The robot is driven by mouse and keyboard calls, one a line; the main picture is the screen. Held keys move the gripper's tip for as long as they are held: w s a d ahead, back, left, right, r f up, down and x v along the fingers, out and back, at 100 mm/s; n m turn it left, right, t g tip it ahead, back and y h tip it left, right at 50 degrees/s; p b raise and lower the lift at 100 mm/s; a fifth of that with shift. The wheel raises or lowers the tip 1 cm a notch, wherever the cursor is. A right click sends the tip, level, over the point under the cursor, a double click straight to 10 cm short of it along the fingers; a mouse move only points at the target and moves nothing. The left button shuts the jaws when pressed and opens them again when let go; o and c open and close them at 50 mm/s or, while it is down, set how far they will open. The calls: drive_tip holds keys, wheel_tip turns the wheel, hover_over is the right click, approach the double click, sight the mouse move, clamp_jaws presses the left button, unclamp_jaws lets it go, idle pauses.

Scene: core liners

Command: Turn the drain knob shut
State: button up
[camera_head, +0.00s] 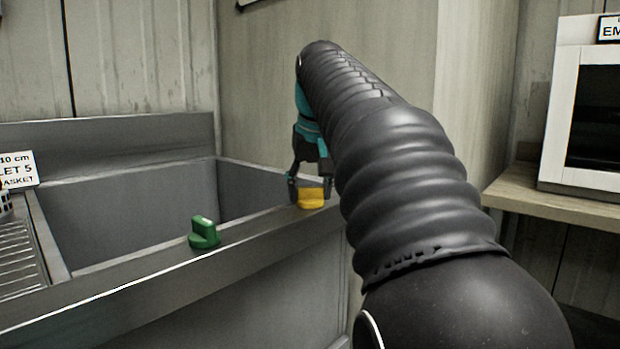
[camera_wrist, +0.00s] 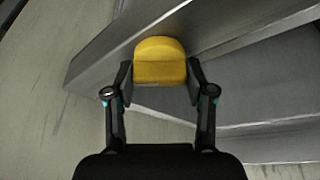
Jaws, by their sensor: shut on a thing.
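A yellow knob (camera_head: 312,198) sits on the front rim of the steel sink, near its right corner. My gripper (camera_head: 309,190) reaches down to it from above and is shut on it. In the wrist view the yellow knob (camera_wrist: 161,62) lies between the two fingers of my gripper (camera_wrist: 161,80), one on each side. A green knob (camera_head: 204,233) stands on the same rim further left, apart from my gripper. No label shows which knob is the drain knob.
The steel sink (camera_head: 100,210) has a raised back wall and a ribbed drainboard (camera_head: 18,255) on the left. A sign (camera_head: 17,170) stands at the left. A wooden shelf (camera_head: 550,198) with a white-framed box (camera_head: 560,110) is at the right. A wall rises behind my arm.

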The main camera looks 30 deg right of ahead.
drive_tip(key=m+h+p, duration=0.1)
drive_tip(key=m+p, duration=0.1)
drive_tip(key=m, duration=0.1)
drive_tip(key=m+g+h+p, duration=0.1)
drive_tip(key=m+p, duration=0.1)
drive_tip(key=m, duration=0.1)
drive_tip(key=shift+r, duration=0.15)
drive_tip(key=shift+m+g+h+p, duration=0.25)
drive_tip(key=shift+m+g+p, duration=0.2)
drive_tip(key=shift+m, duration=0.8)
drive_tip(key=shift+m+g+h+p, duration=0.25)
drive_tip(key=shift+m+g+p, duration=0.2)
drive_tip(key=shift+m, duration=0.8)
drive_tip(key=shift+f, duration=0.2)
drive_tip(key=o, duration=1.2)
drive_tip(key=shift+c, duration=0.2)
drive_tip(key=shift+r, duration=0.1)
drive_tip(key=v, duration=1.2)
drive_tip(key=shift+w, duration=0.1)
